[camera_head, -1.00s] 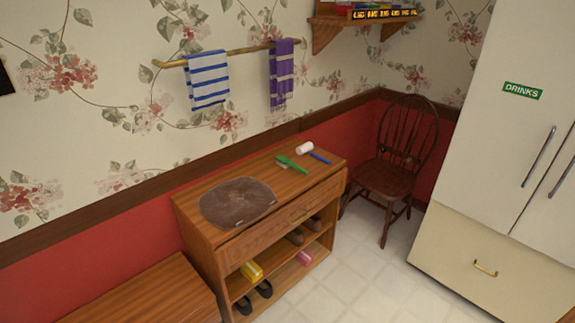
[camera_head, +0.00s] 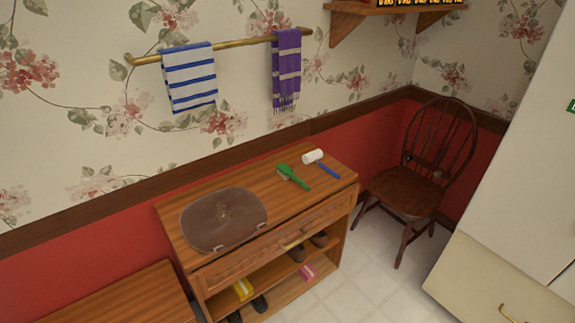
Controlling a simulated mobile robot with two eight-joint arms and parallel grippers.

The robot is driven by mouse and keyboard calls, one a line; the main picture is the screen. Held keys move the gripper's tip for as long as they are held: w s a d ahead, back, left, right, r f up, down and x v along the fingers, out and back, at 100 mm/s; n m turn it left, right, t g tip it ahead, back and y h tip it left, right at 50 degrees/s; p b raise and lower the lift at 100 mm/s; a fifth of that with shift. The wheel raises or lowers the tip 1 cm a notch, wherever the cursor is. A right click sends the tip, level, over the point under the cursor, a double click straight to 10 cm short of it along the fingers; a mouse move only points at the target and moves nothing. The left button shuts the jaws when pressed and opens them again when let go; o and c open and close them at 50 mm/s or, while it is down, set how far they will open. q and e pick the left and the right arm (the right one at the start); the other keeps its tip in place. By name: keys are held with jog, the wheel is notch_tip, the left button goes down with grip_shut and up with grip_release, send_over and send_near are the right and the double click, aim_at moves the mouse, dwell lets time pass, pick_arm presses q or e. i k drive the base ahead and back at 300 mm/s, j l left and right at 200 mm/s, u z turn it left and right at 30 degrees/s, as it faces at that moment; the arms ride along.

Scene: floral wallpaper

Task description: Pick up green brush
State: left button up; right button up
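The green brush (camera_head: 295,178) lies on the top of a wooden shoe cabinet (camera_head: 262,190), right of its middle. Its head is toward the upper left and its handle points to the lower right. A white and blue roller or mallet-like tool (camera_head: 313,157) lies just to its right, its blue handle pointing to the lower right. Neither of my grippers shows in the head view.
A brown bag or mat (camera_head: 223,218) covers the left part of the cabinet top. A wooden chair (camera_head: 412,185) stands to the right, a white cabinet (camera_head: 510,220) farther right, and a low wooden bench (camera_head: 125,300) at lower left. Tiled floor lies clear in front.

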aim_at(285, 171)
jog(key=i+l+u, duration=0.1)
jog(key=i+l, duration=0.15)
jog(key=i+l+u, duration=0.1)
jog(key=i+l, duration=0.15)
jog(key=i+l+u, duration=0.1)
jog(key=i+l, duration=0.15)
jog(key=l, duration=0.2)
jog(key=i+l+u, duration=0.1)
jog(key=l, duration=0.25)
jog(key=i+l+u, duration=0.1)
jog(key=i+l, duration=0.2)
jog(key=i+l+u, duration=0.1)
jog(key=l, duration=0.35)
jog(key=i+l+u, duration=0.1)
jog(key=i+l, duration=0.2)
jog(key=i+l+u, duration=0.1)
jog(key=l, duration=0.45)
